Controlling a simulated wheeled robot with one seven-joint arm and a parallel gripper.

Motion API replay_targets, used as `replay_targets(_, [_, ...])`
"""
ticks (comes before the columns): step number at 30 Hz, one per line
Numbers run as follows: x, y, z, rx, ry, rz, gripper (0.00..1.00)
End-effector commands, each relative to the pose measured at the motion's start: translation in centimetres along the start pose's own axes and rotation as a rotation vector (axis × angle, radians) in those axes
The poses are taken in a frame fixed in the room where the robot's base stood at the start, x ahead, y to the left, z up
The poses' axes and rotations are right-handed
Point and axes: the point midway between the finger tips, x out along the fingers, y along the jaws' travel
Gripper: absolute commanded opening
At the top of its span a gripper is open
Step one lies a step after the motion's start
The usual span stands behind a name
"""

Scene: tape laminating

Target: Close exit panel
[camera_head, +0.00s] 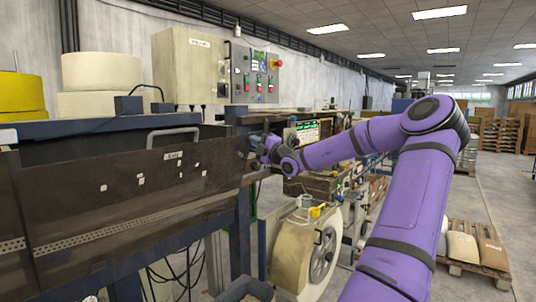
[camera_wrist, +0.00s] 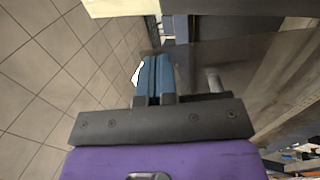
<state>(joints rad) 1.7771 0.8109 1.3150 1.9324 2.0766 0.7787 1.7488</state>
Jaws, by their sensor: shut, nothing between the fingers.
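A long dark metal panel (camera_head: 120,195) with a small white label stands upright along the front of the machine at the left of the head view. The label is too small to read surely, so I cannot tell if this is the exit panel. A grey bar handle (camera_head: 172,133) is at its top edge. My gripper (camera_head: 258,142) is beyond the panel's right end, and its fingers are small and partly hidden there. In the wrist view the two blue fingers (camera_wrist: 154,78) are shut together with nothing between them. A light round post (camera_wrist: 213,80) lies right of the fingers, apart from them.
A control box (camera_head: 254,74) with buttons and a red knob stands behind the panel. Yellow and cream tape rolls (camera_head: 102,72) sit at the left. A large wheel (camera_head: 310,255) is below my arm. A pallet with sacks (camera_head: 475,252) stands right; open floor lies beyond.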

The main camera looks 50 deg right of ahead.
Motion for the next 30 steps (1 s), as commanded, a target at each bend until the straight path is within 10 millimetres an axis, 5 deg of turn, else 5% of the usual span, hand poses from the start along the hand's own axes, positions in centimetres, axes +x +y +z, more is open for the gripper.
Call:
replay_targets(6, [4.4, 0.1, -0.1, -0.003, 0.002, -0.127, 0.0])
replay_targets(12, [6.7, -0.1, 0.0, -0.002, 0.001, -0.201, 0.0])
replay_targets(30, [7.8, -0.4, 0.1, 0.0, 0.0, -0.239, 0.0])
